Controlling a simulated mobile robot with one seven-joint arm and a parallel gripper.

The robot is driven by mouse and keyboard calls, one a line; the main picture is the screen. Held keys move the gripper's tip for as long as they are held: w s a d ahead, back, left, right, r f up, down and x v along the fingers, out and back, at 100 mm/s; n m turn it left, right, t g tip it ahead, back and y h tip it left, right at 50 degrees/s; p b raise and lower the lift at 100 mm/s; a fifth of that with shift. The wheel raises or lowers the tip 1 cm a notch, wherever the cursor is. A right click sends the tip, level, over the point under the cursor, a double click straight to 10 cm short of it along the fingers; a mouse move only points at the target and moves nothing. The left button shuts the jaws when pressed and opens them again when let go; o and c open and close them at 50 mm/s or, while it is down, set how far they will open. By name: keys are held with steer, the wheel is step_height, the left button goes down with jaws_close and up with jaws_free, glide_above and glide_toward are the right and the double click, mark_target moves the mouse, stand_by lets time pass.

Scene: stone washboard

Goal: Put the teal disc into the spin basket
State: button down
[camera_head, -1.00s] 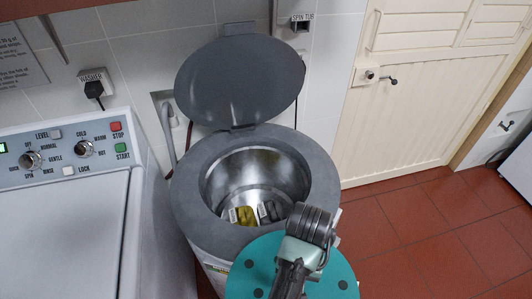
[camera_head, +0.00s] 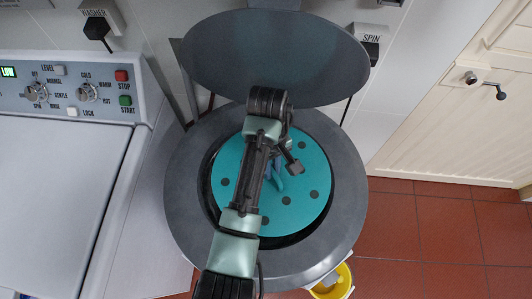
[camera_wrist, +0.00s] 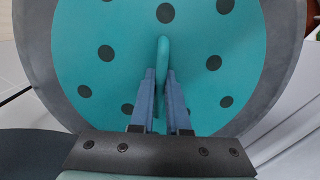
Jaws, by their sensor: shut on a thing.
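The teal disc (camera_head: 303,214), dotted with dark holes, lies across the round mouth of the grey spin tub (camera_head: 338,236). A dark gap (camera_head: 284,242) shows around its front edge. In the head view I cannot tell how deep the disc sits. My gripper (camera_head: 275,172) is shut on the disc's upright teal handle. In the wrist view, the blue fingers of my gripper (camera_wrist: 161,82) stand either side of that handle, with the disc (camera_wrist: 190,45) behind. The basket's inside is hidden under the disc and my arm.
The tub's grey lid (camera_head: 275,55) stands open behind the mouth. A white washer (camera_head: 65,190) with a control panel stands close on the left. A yellow-and-white bucket (camera_head: 333,284) is on the floor at front right. Red tiled floor (camera_head: 440,220) is free on the right.

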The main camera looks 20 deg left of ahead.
steer(key=shift+w+a+n, duration=0.45)
steer(key=shift+a+n, duration=0.2)
steer(key=shift+n, duration=0.05)
steer(key=shift+a+n, duration=0.25)
steer(key=shift+n, duration=0.05)
steer(key=shift+s+f+b, duration=0.1)
steer(key=shift+f+b, duration=0.15)
steer(key=shift+b, duration=0.1)
step_height(320, 180, down, 9)
steer(key=b, duration=1)
steer(key=shift+f+b, duration=0.15)
steer(key=shift+b, duration=0.2)
steer(key=c, duration=0.8)
jaws_free()
